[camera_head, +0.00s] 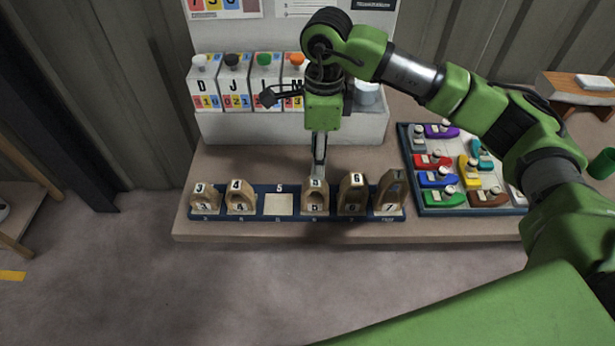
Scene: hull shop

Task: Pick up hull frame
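Several small tan wooden hull frames stand upright in a row on a dark blue rack (260,217) near the table's front edge. From left they include frame 3 (201,196), frame 4 (239,195), a frame marked 5 (315,198), frame 6 (353,194) and a frame marked 7 (392,191). The third place, with a pale plate (279,204) and a 5 label, holds no frame. My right gripper (318,174) points down at the top of the frame marked 5. Its fingers are seen edge-on, so their gap and grip are unclear. My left gripper is out of view.
Behind the rack, several lettered cartons (236,82) with coloured caps stand on a pale box (235,127). A blue tray (462,207) of coloured pieces lies to the right. A wooden stand (575,90) is at the far right. Bare tabletop (235,162) lies behind the rack.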

